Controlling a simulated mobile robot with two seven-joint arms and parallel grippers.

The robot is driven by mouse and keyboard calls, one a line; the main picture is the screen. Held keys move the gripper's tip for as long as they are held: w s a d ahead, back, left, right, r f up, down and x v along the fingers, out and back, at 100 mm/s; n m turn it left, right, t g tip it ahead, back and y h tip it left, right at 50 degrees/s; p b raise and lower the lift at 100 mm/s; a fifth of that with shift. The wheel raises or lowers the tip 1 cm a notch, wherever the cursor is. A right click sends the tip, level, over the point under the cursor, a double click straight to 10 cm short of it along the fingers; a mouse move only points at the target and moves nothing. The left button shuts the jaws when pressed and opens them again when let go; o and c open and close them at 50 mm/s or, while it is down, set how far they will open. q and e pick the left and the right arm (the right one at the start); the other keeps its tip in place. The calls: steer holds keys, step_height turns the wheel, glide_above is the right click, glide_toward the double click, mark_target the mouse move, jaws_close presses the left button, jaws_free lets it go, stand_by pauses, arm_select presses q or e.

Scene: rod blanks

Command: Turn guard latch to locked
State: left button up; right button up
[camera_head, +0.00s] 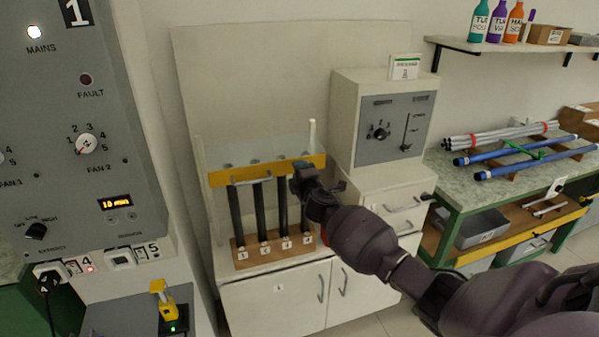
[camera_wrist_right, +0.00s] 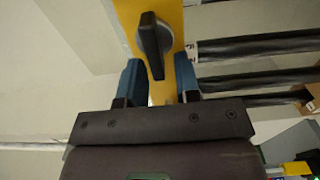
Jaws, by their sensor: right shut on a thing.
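The guard is a clear panel with a yellow bar (camera_head: 240,175) across the front of a rack holding several dark rods (camera_head: 259,210). The guard latch (camera_wrist_right: 152,42) is a black turn handle on a round grey base on the yellow bar (camera_wrist_right: 190,15). In the right wrist view its handle lies roughly along the bar, slightly tilted. My right gripper (camera_head: 302,178) is at the bar's right end and hides the latch in the head view. Its blue fingers (camera_wrist_right: 158,65) stand on either side of the handle's lower end, shut on it. My left gripper is not in view.
The rack stands on a white cabinet (camera_head: 275,300). A grey control box (camera_head: 395,130) stands right of it. A switch panel (camera_head: 75,130) fills the left. A green-framed bench (camera_head: 450,175) with blue and grey rods is at the right. A small label (camera_wrist_right: 191,50) sits beside the latch.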

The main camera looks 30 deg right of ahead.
steer(key=shift+f, duration=0.1)
steer(key=o, duration=0.6)
steer(key=shift+c, duration=0.2)
steer(key=shift+s, duration=0.15)
steer(key=v, duration=1)
steer(key=shift+s, duration=0.35)
